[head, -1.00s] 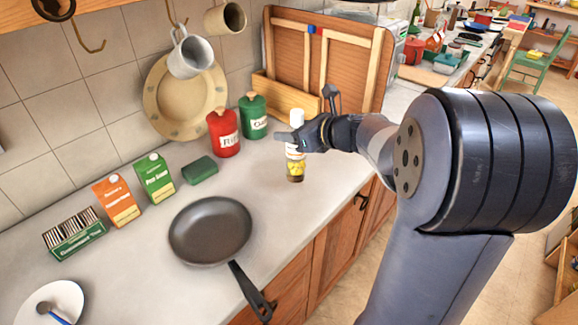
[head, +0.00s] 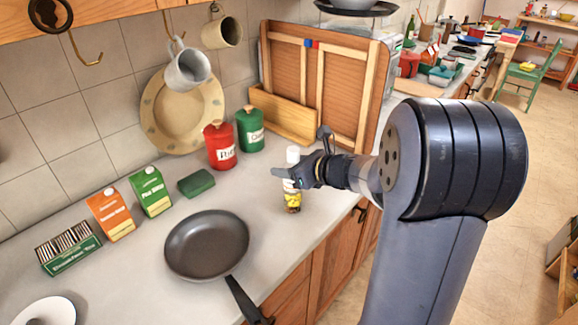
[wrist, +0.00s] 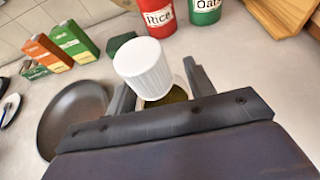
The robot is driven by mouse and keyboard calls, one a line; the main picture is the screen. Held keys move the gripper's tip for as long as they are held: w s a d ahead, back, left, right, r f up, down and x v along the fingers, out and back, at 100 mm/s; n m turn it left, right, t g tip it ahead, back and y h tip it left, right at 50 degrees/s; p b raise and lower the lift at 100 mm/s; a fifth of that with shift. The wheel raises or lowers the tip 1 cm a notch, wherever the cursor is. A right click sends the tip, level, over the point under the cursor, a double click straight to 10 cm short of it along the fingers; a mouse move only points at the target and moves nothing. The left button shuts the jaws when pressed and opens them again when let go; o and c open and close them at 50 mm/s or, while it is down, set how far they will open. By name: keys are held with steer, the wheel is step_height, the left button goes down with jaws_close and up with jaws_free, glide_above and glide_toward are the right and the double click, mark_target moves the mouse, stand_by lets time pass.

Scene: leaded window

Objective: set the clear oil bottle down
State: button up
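The clear oil bottle (head: 292,201), with a white cap and a yellow label, is upright over the counter near its front edge. My gripper (head: 291,177) is shut around its upper body and hides part of it. In the wrist view the white cap (wrist: 144,69) leans across the space between the two fingers, with a little of the yellowish bottle below it. The bottle's base is at or just above the counter (head: 262,215); I cannot tell whether it touches.
A black frying pan (head: 207,243) lies to the left. The red rice jar (head: 219,147), green oats jar (head: 250,131) and green sponge (head: 196,184) are behind. Wooden panels (head: 322,85) lean on the wall. Bare counter surrounds the bottle.

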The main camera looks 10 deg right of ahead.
steer(key=o, duration=0.3)
steer(key=shift+o, duration=0.2)
steer(key=shift+r, duration=0.2)
steer(key=b+v, duration=0.1)
steer(key=v, duration=1.1)
